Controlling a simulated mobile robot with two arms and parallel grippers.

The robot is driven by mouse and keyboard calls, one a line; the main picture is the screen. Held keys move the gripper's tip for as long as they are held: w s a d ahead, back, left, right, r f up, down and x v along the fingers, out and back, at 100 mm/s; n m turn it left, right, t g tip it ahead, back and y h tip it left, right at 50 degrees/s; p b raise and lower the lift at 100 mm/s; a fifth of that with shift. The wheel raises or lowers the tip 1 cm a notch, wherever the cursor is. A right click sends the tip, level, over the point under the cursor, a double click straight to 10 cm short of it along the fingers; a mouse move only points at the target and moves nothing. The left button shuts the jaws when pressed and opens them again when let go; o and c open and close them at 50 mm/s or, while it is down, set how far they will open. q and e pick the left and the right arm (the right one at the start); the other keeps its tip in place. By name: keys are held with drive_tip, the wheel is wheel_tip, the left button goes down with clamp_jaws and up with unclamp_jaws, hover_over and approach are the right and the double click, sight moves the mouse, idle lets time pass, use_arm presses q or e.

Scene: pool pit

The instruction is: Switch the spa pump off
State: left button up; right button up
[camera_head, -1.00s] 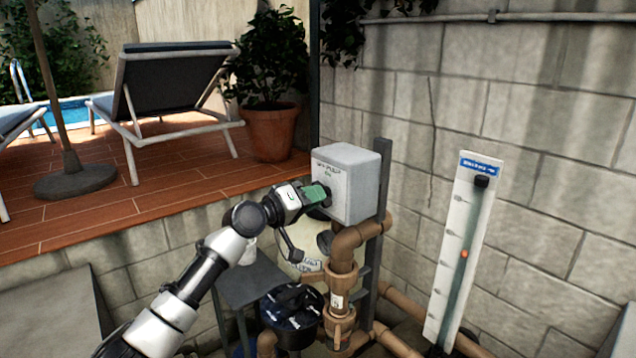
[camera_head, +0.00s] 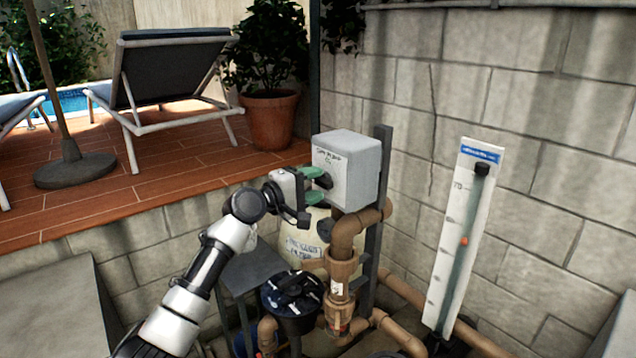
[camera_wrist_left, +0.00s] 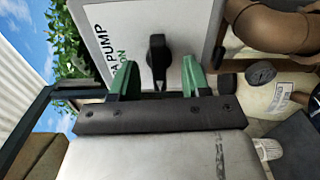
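The spa pump switch box (camera_head: 352,160) is a pale grey box on a dark post beside brown pipes. Its front label reads about "SPA PUMP ON", and the word ON shows green in the left wrist view. A black knob (camera_wrist_left: 157,60) sticks out from the box face (camera_wrist_left: 110,20). My left gripper (camera_head: 322,184) is at that face, its green fingers one above the other. In the left wrist view the fingers (camera_wrist_left: 159,82) stand apart with the knob between them and gaps on both sides. Finger-to-knob contact is not visible. My right gripper is not in view.
Brown pipes (camera_head: 343,235), a dark blue pump lid (camera_head: 292,297) and a cream filter tank (camera_head: 302,240) lie below. A white flow gauge (camera_head: 445,255) leans at the right by the block wall (camera_head: 530,90). A potted plant (camera_head: 271,118) and loungers stand on the deck.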

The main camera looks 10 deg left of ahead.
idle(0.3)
use_arm(q)
drive_tip(key=v, duration=0.7)
